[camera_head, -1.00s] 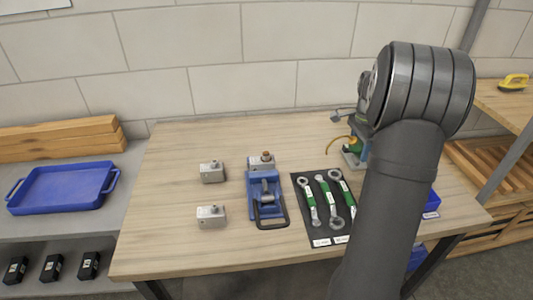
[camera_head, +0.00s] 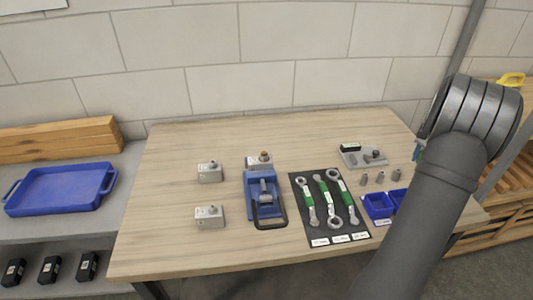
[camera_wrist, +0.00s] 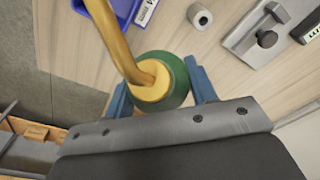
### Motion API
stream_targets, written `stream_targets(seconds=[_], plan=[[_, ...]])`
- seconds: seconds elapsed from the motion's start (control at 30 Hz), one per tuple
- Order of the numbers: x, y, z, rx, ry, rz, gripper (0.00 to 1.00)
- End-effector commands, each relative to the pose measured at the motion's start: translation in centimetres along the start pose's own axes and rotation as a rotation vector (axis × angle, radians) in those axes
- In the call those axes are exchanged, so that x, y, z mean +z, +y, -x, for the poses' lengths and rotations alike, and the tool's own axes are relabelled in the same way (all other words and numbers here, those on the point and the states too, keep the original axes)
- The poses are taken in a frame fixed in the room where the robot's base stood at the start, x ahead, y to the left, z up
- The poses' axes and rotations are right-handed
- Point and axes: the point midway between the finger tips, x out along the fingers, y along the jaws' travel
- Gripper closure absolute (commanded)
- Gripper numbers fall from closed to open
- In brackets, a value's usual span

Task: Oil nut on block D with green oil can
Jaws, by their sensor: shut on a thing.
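The green oil can (camera_wrist: 178,85) with its yellow spout shows in the wrist view between the blue fingers of my gripper (camera_wrist: 160,88), which is shut on it. In the head view my arm hides the can and most of the gripper. On the table stand two grey metal blocks, a rear one (camera_head: 210,172) and a front one (camera_head: 209,217), each with a small grey piece on top. A third block (camera_head: 254,166), with a brownish nut (camera_head: 264,156) on it, sits at the rear of a blue vise (camera_head: 263,206). I cannot read which block is D.
Several green-handled wrenches lie on a black mat (camera_head: 301,186) right of the vise. A grey plate with parts (camera_head: 351,159), small grey cylinders (camera_head: 364,180) and blue bins (camera_head: 378,206) are at the right. The back middle table is clear. A blue tray (camera_head: 62,187) stands left.

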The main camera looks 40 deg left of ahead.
Motion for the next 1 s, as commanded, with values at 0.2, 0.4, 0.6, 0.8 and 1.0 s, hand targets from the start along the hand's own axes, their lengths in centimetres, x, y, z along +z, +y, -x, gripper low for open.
stream_targets(seconds=[0.2, 0.4, 0.6, 0.8, 1.0], plan=[[0.0, -0.1, 0.1, 0.0, 0.001, -0.001, 0.75], [-0.1, -0.1, 0.3, 0.001, -0.028, -0.001, 0.75], [-0.3, -0.1, 1.3, 0.002, -0.153, -0.003, 0.75], [-0.3, -0.1, 2.5, 0.003, -0.283, -0.004, 0.75], [-0.4, -0.1, 3.5, 0.004, -0.403, -0.005, 0.75]])
